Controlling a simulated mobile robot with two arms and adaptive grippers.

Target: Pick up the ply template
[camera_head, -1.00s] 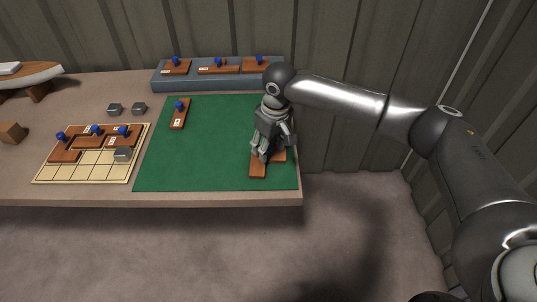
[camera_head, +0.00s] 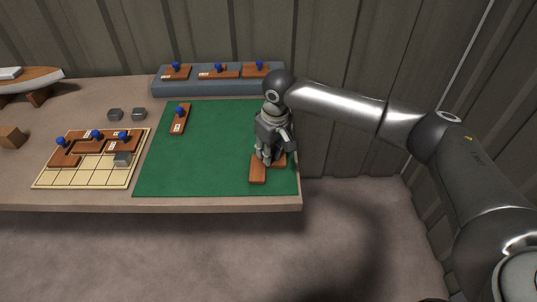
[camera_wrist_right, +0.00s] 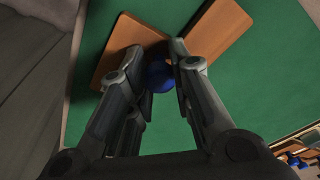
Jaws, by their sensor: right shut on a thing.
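The ply template (camera_head: 258,173) is a brown L-shaped wooden piece at the right end of the green mat (camera_head: 205,172). Its two brown arms also show in the right wrist view (camera_wrist_right: 222,30), with a blue knob (camera_wrist_right: 160,78) near their corner. My right gripper (camera_head: 265,162) is over the template, pointing down. In the right wrist view its fingers (camera_wrist_right: 160,80) are shut on the blue knob, one on each side. The template appears to lie on the mat; any small gap is hard to see. My left gripper is not in view.
A wooden grid board (camera_head: 88,176) with brown pieces and a grey block stands left of the mat. Another brown piece (camera_head: 180,120) lies at the mat's upper left. A grey rack (camera_head: 215,85) with several pieces is at the back. Grey blocks (camera_head: 115,114) sit left of the mat.

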